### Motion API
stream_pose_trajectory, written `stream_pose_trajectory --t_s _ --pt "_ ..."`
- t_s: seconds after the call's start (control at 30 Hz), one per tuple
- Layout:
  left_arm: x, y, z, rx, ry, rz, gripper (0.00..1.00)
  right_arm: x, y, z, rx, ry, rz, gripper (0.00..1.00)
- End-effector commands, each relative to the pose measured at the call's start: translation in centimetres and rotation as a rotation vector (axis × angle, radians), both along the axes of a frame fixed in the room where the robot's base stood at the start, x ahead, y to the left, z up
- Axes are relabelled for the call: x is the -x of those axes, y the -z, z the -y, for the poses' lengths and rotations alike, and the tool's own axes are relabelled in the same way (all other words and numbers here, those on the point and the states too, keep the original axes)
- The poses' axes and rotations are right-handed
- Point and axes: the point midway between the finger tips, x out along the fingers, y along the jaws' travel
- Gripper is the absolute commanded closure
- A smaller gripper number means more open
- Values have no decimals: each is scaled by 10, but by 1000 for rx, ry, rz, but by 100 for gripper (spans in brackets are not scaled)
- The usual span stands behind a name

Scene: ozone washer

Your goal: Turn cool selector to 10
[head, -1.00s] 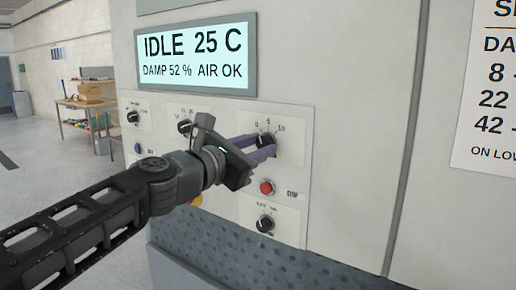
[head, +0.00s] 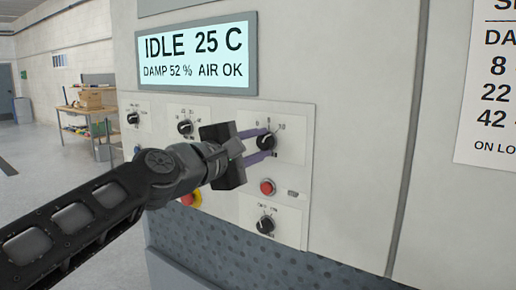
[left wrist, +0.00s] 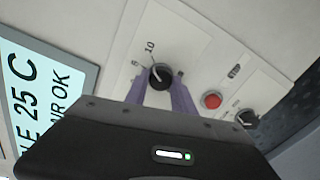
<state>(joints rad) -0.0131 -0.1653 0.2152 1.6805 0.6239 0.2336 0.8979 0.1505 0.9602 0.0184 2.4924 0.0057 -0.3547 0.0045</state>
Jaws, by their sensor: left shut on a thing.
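The cool selector appears to be the black round knob (head: 266,142) on a white plate marked 0, 5 and 10, right of centre in the head view. It also shows in the left wrist view (left wrist: 161,76), with the 10 mark printed just beyond it. My left gripper (head: 264,144) has its two purple fingers on either side of this knob, shut on it. The fingers partly cover the plate's lettering. I cannot read clearly which mark the knob's pointer faces. My right gripper is not in view.
A red button (head: 267,187) and another black knob (head: 265,225) sit below. The display (head: 196,56) above reads IDLE 25 C.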

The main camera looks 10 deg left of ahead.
Motion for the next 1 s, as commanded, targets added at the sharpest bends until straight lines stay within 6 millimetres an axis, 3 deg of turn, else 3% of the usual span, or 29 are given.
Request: stream_pose_trajectory --t_s 0.3,0.8,0.83,1.0 --pt "0 1 1 -140 2 54 100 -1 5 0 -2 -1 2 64" --pt "0 1 1 -168 2 63 100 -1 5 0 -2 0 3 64" --pt "0 1 1 -167 1 64 69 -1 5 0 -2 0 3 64" --pt "0 1 0 -166 1 64 55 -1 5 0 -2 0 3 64"
